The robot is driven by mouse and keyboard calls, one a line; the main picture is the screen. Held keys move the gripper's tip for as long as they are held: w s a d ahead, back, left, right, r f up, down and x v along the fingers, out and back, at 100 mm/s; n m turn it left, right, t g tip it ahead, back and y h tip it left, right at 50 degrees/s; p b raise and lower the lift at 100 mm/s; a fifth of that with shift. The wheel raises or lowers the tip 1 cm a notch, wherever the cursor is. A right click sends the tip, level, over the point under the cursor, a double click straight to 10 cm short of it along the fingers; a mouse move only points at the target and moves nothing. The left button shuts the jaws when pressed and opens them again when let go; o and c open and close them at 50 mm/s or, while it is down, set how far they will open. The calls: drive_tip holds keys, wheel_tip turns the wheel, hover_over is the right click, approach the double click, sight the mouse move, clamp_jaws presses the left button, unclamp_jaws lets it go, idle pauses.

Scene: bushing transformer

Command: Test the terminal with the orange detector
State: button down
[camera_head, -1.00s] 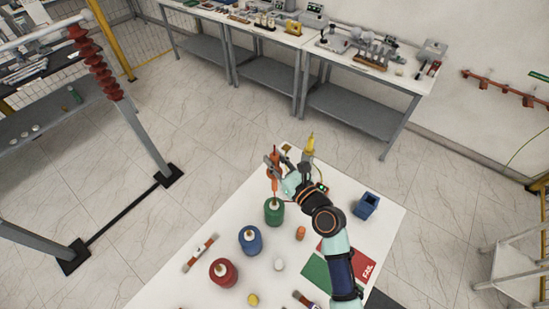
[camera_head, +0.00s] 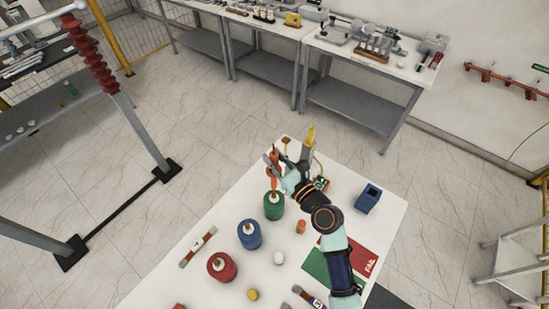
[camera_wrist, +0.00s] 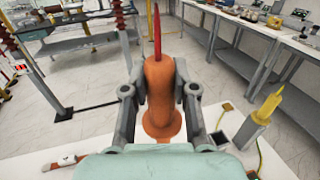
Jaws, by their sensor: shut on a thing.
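The orange detector (camera_head: 274,172), with a thin red tip, is held upright in my gripper (camera_head: 275,162) above the far left part of the white table. In the wrist view the detector (camera_wrist: 160,90) fills the space between the two grey fingers of my gripper (camera_wrist: 160,92), which press on its sides. Its wider foot shows below the fingers. A grey post with a yellow cone top (camera_head: 309,145) stands to the right of the detector, apart from it; it also shows in the wrist view (camera_wrist: 262,113). I cannot tell which part is the terminal.
A blue box (camera_head: 367,199) and a green-and-red FAIL mat (camera_head: 362,257) lie to the right. A frame with a red ribbed insulator (camera_head: 92,60) stands left.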

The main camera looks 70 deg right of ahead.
sight(274, 154)
drive_tip(key=shift+f, duration=0.2)
drive_tip(key=shift+f+b, duration=0.8)
drive_tip(key=shift+f, duration=0.05)
drive_tip(key=shift+f+b, duration=0.3)
drive_tip(key=shift+f, duration=0.15)
idle(0.8)
idle(0.6)
wheel_tip(274, 154, up, 7)
drive_tip(key=p, duration=0.8)
drive_tip(key=shift+r, duration=0.15)
idle(0.7)
